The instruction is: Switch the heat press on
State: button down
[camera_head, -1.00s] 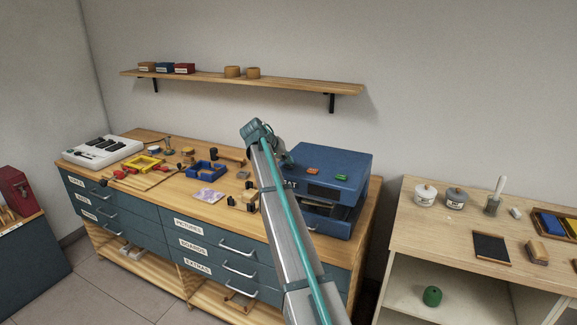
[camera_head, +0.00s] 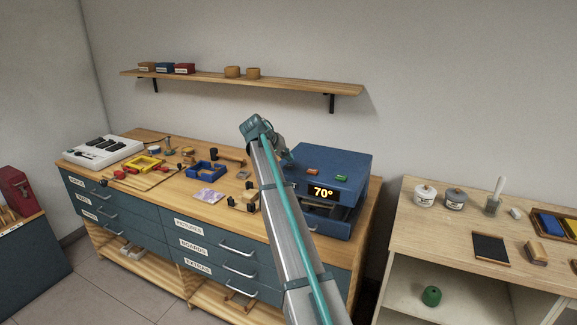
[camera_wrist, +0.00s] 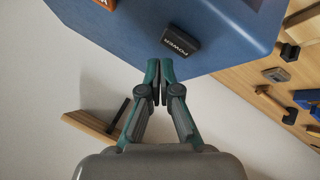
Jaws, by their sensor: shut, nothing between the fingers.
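The blue heat press (camera_head: 352,160) stands at the right end of the workbench. Its front display (camera_head: 323,191) is lit and reads 70°. On its top are an orange piece (camera_head: 312,171) and a green piece (camera_head: 341,177). In the wrist view, a black switch labelled POWER (camera_wrist: 181,41) sits on the blue casing (camera_wrist: 130,35). My gripper (camera_wrist: 160,72) is shut and empty, its fingertips just beside the switch. I cannot tell whether they touch it. In the head view my arm hides part of the press's left side and the switch.
The workbench (camera_head: 165,205) holds a blue frame (camera_head: 207,169), a yellow frame (camera_head: 142,163) and a white device (camera_head: 103,152). A wall shelf (camera_head: 290,84) hangs above. A second table (camera_head: 450,217) with jars stands to the right.

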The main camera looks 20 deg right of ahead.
aim_at(288, 166)
jog(key=shift+r+p, duration=1.05)
jog(key=shift+r, duration=1.75)
jog(key=shift+r, duration=0.1)
